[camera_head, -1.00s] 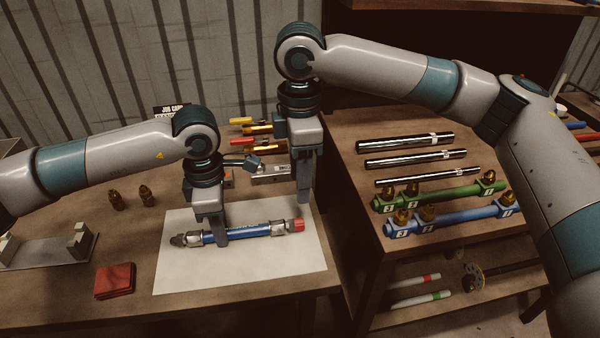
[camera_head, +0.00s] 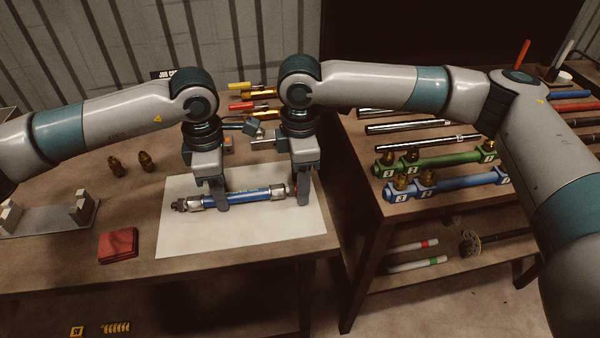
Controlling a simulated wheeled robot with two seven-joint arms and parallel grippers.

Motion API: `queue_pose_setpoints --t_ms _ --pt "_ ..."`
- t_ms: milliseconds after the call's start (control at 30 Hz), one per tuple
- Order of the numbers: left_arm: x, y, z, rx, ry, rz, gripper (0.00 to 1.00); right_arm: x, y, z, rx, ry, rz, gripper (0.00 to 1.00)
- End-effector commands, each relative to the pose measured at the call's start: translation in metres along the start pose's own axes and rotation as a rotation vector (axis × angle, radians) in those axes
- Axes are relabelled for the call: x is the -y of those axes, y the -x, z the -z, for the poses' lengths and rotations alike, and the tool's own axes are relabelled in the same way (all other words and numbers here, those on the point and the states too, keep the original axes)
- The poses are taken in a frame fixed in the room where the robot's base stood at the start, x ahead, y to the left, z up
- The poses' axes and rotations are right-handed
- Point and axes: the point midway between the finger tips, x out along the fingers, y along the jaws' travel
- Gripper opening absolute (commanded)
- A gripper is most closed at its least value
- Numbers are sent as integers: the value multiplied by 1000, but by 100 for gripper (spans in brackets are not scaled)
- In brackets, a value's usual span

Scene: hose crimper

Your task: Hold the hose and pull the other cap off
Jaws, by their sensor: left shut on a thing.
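The blue hose (camera_head: 250,195) lies across the white sheet (camera_head: 240,236), with silver ferrules and a dark fitting (camera_head: 180,205) at its left end. My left gripper (camera_head: 221,206) points down and is shut on the hose near its left ferrule. My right gripper (camera_head: 303,203) points down at the hose's right end, in front of the red cap. Only a thin red sliver of the cap (camera_head: 294,190) shows beside the finger. I cannot tell whether the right fingers are closed on it.
A red folded cloth (camera_head: 118,246) and a grey bracket (camera_head: 48,218) lie on the left of the bench.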

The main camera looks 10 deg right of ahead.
Motion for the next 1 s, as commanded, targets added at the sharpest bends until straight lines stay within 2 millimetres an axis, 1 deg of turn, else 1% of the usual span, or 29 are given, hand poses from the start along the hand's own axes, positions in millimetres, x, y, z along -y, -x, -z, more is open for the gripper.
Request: queue_pose_setpoints --t_ms 233,267,300,367,400,433,500,533,600,1000 --pt "0 0 0 1 0 0 0 0 0 0 0 0 0 43" --pt "0 0 0 1 0 0 0 0 0 0 0 0 0 41" --pt "0 0 0 1 0 0 0 0 0 0 0 0 -1 31" --pt "0 0 0 1 0 0 0 0 0 0 0 0 -1 17" --pt "0 0 0 1 0 0 0 0 0 0 0 0 -1 7" --pt "0 0 0 1 0 0 0 0 0 0 0 0 -1 0" --pt "0 0 0 1 0 0 0 0 0 0 0 0 -1 0" --pt "0 0 0 1 0 0 0 0 0 0 0 0 -1 13" --pt "0 0 0 1 0 -1 0 0 0 0 0 0 -1 0" --pt "0 0 0 0 0 -1 0 0 0 -1 -1 0 -1 0"
